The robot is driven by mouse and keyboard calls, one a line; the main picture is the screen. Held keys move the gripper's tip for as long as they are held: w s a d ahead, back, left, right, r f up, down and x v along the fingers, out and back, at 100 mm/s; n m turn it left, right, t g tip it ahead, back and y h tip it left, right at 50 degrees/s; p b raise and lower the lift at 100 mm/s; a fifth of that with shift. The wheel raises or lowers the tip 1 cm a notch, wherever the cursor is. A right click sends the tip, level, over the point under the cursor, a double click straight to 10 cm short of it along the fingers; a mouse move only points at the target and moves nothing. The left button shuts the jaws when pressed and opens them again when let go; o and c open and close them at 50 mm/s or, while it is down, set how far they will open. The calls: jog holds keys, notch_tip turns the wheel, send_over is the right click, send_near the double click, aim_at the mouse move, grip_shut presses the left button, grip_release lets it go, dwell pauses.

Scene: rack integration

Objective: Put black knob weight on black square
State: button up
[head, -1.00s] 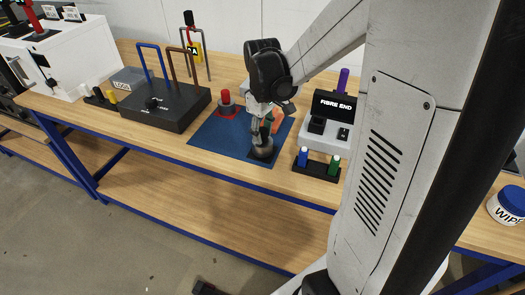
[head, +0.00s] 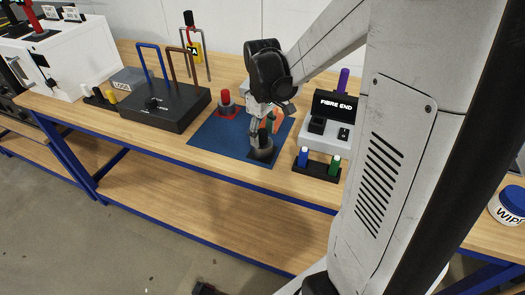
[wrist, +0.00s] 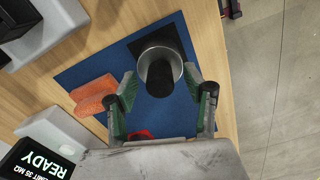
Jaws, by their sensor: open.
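The black knob weight is a grey metal cylinder (head: 262,153) with a black knob (wrist: 160,79) on top. It stands at the near corner of the blue mat (head: 215,138), on the black square (wrist: 137,44). Part of the square shows around the weight in the wrist view; the rest is hidden beneath it. My gripper (wrist: 160,77) is open above the weight, with one green-and-grey finger on each side of the knob. I cannot tell whether either finger touches the weight.
A red knob weight (head: 226,103) stands on a red square at the mat's back left. An orange object (wrist: 93,94) lies on the mat beside my gripper. The grey "FIBRE END" station (head: 325,135) and a holder with blue and green pegs (head: 317,168) are to the right.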

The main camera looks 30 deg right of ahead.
notch_tip(320, 180, up, 12)
dwell(0.5)
jog(key=shift+s+f, duration=0.1)
jog(key=s+a+m+t, duration=0.4)
jog(key=s+a+t, duration=0.3)
jog(key=s+a, duration=0.5)
jog(key=a, duration=0.3)
jog(key=shift+s+f, duration=0.2)
jog(key=shift+s, duration=0.1)
dwell(1.5)
